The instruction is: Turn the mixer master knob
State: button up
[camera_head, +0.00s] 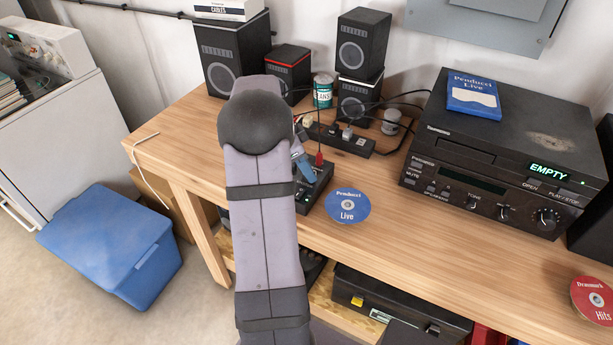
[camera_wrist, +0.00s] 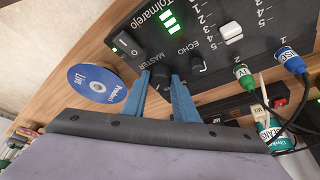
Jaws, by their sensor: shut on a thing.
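The mixer (camera_head: 316,190) is a small black box on the wooden desk, mostly hidden behind my arm in the head view. It fills the top of the wrist view (camera_wrist: 209,48), with labels, lit green bars and controls. The dark master knob (camera_wrist: 159,74) sits beside the MASTER label. My gripper (camera_wrist: 161,80) has its two blue fingers on either side of this knob and is shut on it. In the head view my gripper (camera_head: 304,166) shows only partly, over the mixer. How far the knob is turned is hard to tell.
Beside the master knob are the ECHO knob (camera_wrist: 197,64), a white slider (camera_wrist: 231,32) and a power switch (camera_wrist: 127,43). Green and blue plugs (camera_wrist: 243,77) stick out nearby. A blue disc (camera_head: 348,206) lies right of the mixer. A black player (camera_head: 500,165) stands further right.

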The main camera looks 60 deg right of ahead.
jog(key=shift+n, duration=0.4)
jog(key=o, duration=1.1)
jog(key=shift+c, duration=0.2)
jog(key=shift+r, duration=0.1)
jog(key=b+v, duration=0.2)
jog(key=v, duration=0.5)
jog(key=shift+a, duration=0.15)
